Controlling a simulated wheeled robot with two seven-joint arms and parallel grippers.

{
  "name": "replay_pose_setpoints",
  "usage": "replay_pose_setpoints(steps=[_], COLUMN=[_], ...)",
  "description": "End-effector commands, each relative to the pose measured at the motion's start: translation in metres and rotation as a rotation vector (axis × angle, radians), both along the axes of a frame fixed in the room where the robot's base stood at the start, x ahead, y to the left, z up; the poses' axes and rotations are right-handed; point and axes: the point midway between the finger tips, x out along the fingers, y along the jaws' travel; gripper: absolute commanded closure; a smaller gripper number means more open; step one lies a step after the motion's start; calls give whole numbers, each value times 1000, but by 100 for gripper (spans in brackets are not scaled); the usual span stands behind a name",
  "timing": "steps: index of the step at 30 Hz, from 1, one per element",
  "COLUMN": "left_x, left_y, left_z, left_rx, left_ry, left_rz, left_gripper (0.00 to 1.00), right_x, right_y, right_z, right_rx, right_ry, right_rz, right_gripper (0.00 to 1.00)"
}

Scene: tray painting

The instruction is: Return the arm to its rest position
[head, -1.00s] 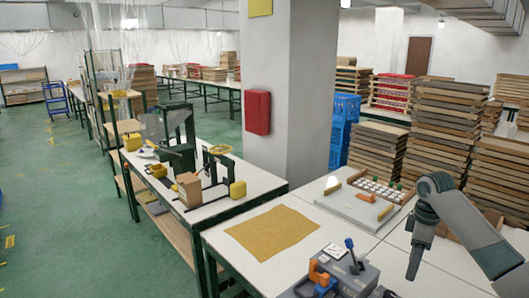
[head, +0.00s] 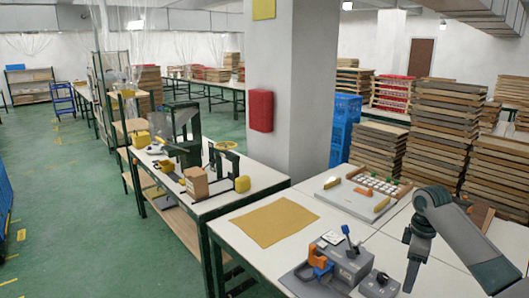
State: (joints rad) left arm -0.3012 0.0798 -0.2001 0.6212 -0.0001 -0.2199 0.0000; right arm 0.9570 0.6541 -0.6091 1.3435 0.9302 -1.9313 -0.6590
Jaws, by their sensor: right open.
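My right arm comes in from the right edge, and my right gripper (head: 413,272) hangs down over the white table (head: 240,238), right of the grey machine. The gripper is open; nothing shows in it. My left gripper is not in view. A white tray board (head: 352,201) with rows of small white pieces and orange and tan blocks lies at the back of the table, behind and left of my right gripper, apart from it.
A tan sheet (head: 273,222) lies flat on the table. A grey machine with an orange clamp and blue lever (head: 345,262) stands at the front. Stacked wooden trays (head: 447,135) rise behind. A pillar (head: 290,90) stands behind the table.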

Motion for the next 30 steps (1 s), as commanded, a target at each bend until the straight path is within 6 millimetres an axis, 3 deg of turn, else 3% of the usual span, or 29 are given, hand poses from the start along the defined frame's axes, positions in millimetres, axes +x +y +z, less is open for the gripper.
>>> replay_pose_setpoints(steps=[8, 14, 21, 30], left_x=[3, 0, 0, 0], left_y=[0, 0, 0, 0], left_z=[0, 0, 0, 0], left_rx=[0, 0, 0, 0], left_ry=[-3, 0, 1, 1], left_rz=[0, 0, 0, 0], left_gripper=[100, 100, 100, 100], right_x=[-14, -36, -87, -171], right_y=[27, 59, 113, 170], right_z=[-41, -85, -152, -212], right_rx=[-6, -2, 29, 97], right_ry=[-7, -20, -58, -115], right_rz=[5, 4, -28, -140], right_gripper=[50, 50, 50, 50])
